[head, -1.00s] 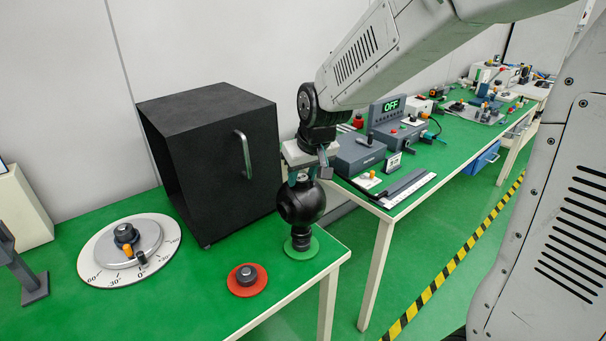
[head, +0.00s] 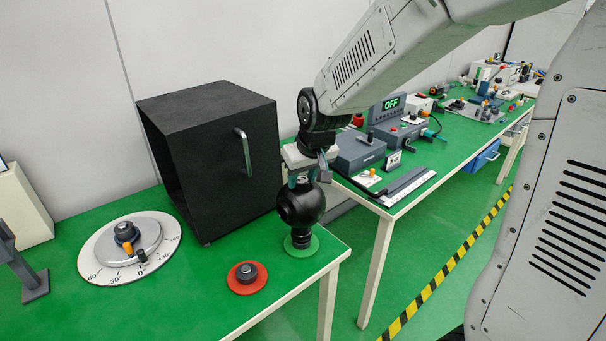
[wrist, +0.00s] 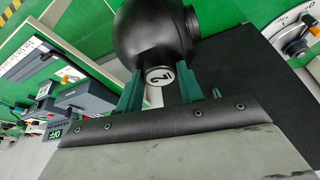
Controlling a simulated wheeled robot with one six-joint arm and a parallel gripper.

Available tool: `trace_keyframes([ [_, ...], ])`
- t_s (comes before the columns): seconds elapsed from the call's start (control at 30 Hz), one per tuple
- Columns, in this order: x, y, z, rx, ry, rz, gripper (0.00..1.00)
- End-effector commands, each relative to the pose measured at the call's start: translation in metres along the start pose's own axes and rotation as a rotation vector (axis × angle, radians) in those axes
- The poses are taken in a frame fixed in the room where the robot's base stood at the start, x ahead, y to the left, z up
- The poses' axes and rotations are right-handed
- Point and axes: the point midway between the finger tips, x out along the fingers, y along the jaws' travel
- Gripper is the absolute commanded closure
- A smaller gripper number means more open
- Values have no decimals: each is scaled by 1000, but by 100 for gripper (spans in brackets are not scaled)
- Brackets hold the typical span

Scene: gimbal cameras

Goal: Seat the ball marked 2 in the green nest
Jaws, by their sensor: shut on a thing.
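A black ball (head: 300,206) sits above the green nest, at the front right corner of the near table. The wrist view shows the ball (wrist: 150,40) with a white disc marked 2 (wrist: 160,76) facing my gripper. My gripper (head: 303,180) points down over the ball, and its teal fingers (wrist: 158,90) are shut on the ball's marked stub. The green nest (head: 313,246) is a flat green disc with a dark stepped post in its middle. The ball's underside is at or very near the post top; I cannot tell whether they touch.
A red nest (head: 246,278) with a dark post stands empty to the left. A black cabinet (head: 205,165) with a handle stands close behind. A dial plate (head: 130,250) lies further left. A second table (head: 400,206) with instruments is at the right, across a gap.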

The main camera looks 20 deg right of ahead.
Motion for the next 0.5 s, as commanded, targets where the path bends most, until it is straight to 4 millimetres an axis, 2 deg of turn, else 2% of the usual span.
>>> trace_keyframes([
  [0.33,7,0,3,0,1,0,100],
  [0.37,8,0,3,0,2,0,60],
  [0.43,7,0,3,0,2,0,41],
  [0.5,7,0,3,0,2,0,38],
])
